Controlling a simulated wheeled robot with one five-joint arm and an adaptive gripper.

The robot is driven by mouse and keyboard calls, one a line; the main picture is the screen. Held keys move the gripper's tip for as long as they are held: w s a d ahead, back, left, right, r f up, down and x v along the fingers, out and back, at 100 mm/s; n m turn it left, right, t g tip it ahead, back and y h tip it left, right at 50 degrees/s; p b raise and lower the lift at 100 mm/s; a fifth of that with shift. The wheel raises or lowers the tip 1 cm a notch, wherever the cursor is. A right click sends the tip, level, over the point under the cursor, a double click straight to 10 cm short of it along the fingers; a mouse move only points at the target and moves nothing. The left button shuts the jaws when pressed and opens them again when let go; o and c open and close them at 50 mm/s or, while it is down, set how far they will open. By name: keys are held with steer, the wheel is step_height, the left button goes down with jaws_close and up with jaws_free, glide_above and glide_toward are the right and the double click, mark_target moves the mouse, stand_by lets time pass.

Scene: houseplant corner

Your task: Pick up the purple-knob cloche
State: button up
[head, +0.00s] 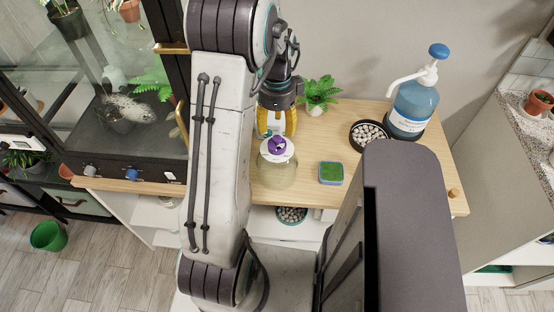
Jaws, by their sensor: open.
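The purple-knob cloche (277,174) is a clear dome with a white top and a purple knob (277,144). It stands upright on the wooden table, just right of my arm in the head view. My gripper (276,124), with yellow finger pads, is open just behind the knob in the picture. Whether the fingers touch the cloche or hang above it cannot be told. The cloche's left edge lies close to my arm link, and part of it may be hidden there.
On the wooden table (320,135) are a green-topped square container (331,173), a dark bowl of pale pebbles (368,135), a blue pump bottle (412,106) and a small potted plant (320,93). A glass cabinet (120,75) stands at left.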

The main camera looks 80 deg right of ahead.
mark_target(277, 137)
steer(key=shift+f+p, duration=0.6)
steer(key=shift+f, duration=2.25)
jaws_close()
